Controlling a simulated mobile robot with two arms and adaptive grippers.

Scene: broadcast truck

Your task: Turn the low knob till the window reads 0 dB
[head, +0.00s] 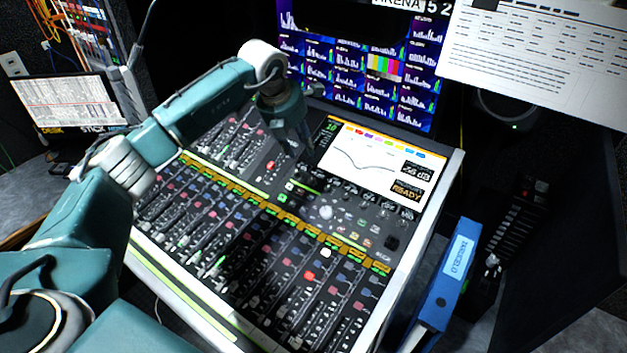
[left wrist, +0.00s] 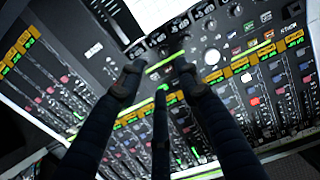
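The mixing console (head: 392,283) carries a screen (head: 372,163) with a curve on it. A dark window (head: 416,172) at the screen's right shows a dB reading, too small to read surely. A row of small dark knobs (head: 375,202) runs along the screen's lower edge; I cannot read which is the low knob. My left gripper (head: 303,150) hangs over the left end of this row and hides part of it. In the left wrist view its dark fingers (left wrist: 158,76) are spread, with nothing between them, pointing towards the knob row (left wrist: 180,27). My right gripper is not seen.
A pale round knob (head: 326,212) sits below the row, with several lit buttons and faders around it. A monitor (head: 365,66) stands behind the console. A blue binder (head: 449,275) is at its right side. A paper sheet (head: 540,50) hangs at upper right.

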